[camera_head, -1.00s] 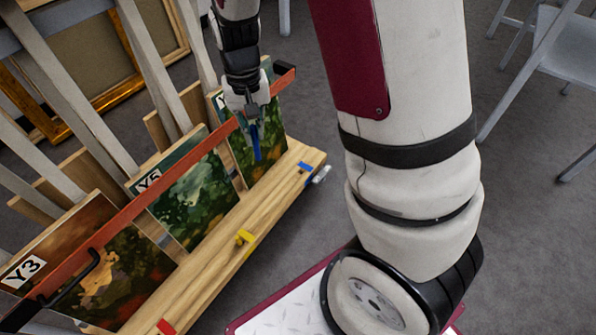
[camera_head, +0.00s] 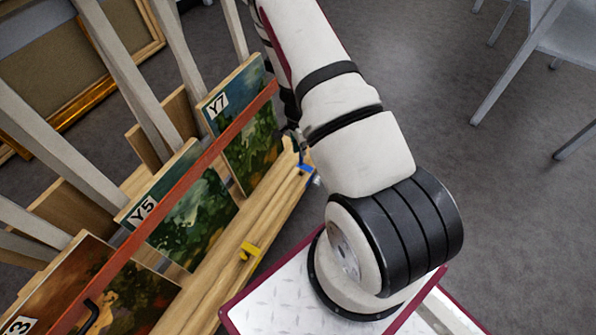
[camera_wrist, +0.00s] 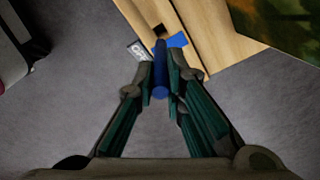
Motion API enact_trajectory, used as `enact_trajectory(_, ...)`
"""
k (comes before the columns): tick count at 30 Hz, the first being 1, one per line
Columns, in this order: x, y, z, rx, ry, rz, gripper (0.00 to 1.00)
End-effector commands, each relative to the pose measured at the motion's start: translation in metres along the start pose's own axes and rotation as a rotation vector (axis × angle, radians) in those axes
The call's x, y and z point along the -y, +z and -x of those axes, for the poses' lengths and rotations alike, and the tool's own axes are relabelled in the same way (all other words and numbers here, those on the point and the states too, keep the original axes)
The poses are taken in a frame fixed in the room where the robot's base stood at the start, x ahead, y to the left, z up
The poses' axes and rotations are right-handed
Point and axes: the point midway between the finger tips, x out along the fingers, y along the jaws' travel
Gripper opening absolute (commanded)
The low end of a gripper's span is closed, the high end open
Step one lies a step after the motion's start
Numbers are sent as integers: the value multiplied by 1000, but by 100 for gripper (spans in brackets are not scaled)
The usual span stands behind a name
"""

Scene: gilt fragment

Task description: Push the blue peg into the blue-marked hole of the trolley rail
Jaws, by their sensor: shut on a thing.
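The blue peg (camera_wrist: 160,75) is between the fingers of my gripper (camera_wrist: 160,88) in the wrist view, and the gripper is shut on it. The peg's far end points toward a dark square hole (camera_wrist: 159,30) in the wooden trolley rail (camera_wrist: 203,35). A blue mark (camera_wrist: 177,40) lies beside that hole. I cannot tell whether the peg's tip touches the rail. In the head view the rail (camera_head: 235,243) runs along the trolley's front, with the blue mark (camera_head: 304,168) near its far end. My arm hides most of the gripper there.
Paintings labelled Y5 (camera_head: 188,212) and Y7 (camera_head: 240,130) stand in the trolley behind a red bar (camera_head: 195,172). A yellow piece (camera_head: 249,250) sits on the rail. Grey chairs (camera_head: 530,60) stand at right, with clear floor before them.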

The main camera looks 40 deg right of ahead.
Motion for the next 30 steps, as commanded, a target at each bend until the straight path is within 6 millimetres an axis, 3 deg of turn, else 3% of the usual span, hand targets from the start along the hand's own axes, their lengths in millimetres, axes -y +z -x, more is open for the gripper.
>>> enact_trajectory(7, -1, 3, -46, 1, 3, 0, 0)
enact_trajectory(19, -1, 6, -90, 1, 2, 3, 0)
enact_trajectory(30, 0, 7, -95, 0, 0, 4, 0)
